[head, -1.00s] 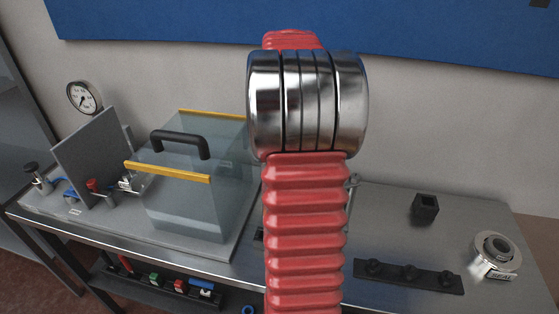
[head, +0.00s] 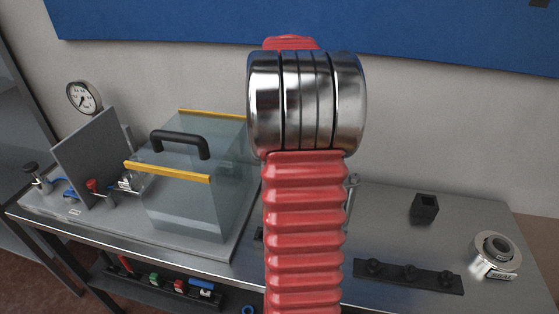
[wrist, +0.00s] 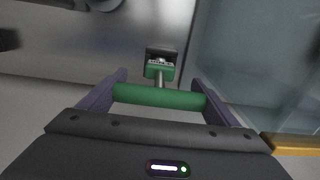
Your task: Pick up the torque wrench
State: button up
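The torque wrench shows in the wrist view as a green crossbar handle (wrist: 160,97) with a short steel shaft and a green head (wrist: 160,71). The head sits at a dark square holder, with a small pale marked strip at its far side. My gripper (wrist: 158,88) has one finger at each end of the crossbar, with no gap visible at either end. In the head view my red ribbed arm hides the gripper and the green wrench.
A clear box (head: 190,190) with a black handle stands left of my arm. A black square holder (head: 424,206), a dark strip with knobs (head: 408,276) and a ring-shaped part (head: 495,253) are on the bench's right. A steel rod (head: 351,190) shows just beside my arm.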

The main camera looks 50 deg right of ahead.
jog(key=c, duration=0.8)
jog(key=shift+r, duration=0.15)
notch_tip(320, 180, up, 28)
dwell(0.5)
dwell(0.5)
